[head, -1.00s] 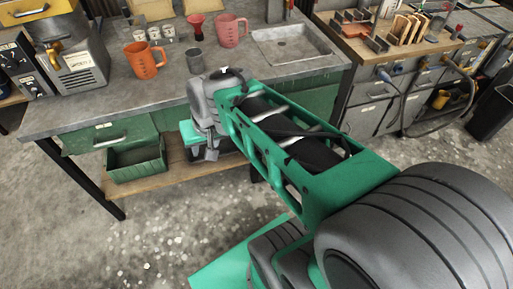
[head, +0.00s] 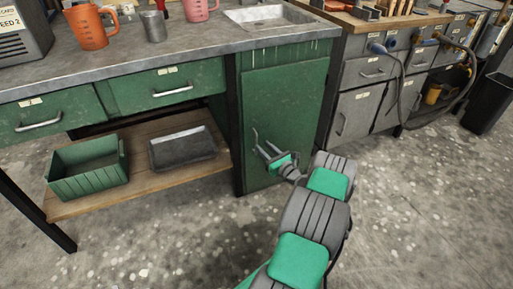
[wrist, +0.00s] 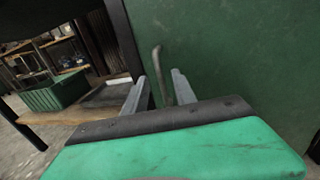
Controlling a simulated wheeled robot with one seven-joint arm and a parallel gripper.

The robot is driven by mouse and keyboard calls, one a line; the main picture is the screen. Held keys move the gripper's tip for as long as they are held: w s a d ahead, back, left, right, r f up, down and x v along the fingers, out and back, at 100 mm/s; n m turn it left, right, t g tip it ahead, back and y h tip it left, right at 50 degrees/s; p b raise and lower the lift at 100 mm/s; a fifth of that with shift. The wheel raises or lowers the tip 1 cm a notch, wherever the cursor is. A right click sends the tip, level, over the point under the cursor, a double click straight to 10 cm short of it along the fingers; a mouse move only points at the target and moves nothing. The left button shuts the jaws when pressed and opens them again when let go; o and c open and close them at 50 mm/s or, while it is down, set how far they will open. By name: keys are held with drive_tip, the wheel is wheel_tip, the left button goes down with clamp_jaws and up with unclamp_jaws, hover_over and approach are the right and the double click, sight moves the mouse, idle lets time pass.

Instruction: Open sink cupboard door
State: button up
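The green sink cupboard door (head: 285,105) is under the sink (head: 268,16) and looks closed. Its thin metal handle (head: 256,137) stands upright near the door's left edge. My gripper (head: 262,149) is in front of the door at the handle. In the wrist view, my gripper (wrist: 159,76) is open, with one finger on each side of the handle (wrist: 158,65). A gap shows between the handle and the fingers. The handle's lower end is hidden behind the gripper body.
Green drawers (head: 165,87) are left of the door. A green bin (head: 90,170) and a grey tray (head: 182,148) lie on the wooden shelf (head: 125,186) below. Grey cabinets (head: 358,110) stand to the right. The floor before the door is clear apart from my arm.

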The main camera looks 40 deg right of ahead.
sight(256, 152)
drive_tip(key=w, duration=0.2)
drive_tip(key=w+b, duration=0.1)
drive_tip(key=w, duration=0.3)
drive_tip(key=shift+d, duration=0.25)
drive_tip(key=shift+c, duration=0.5)
clamp_jaws()
idle(0.5)
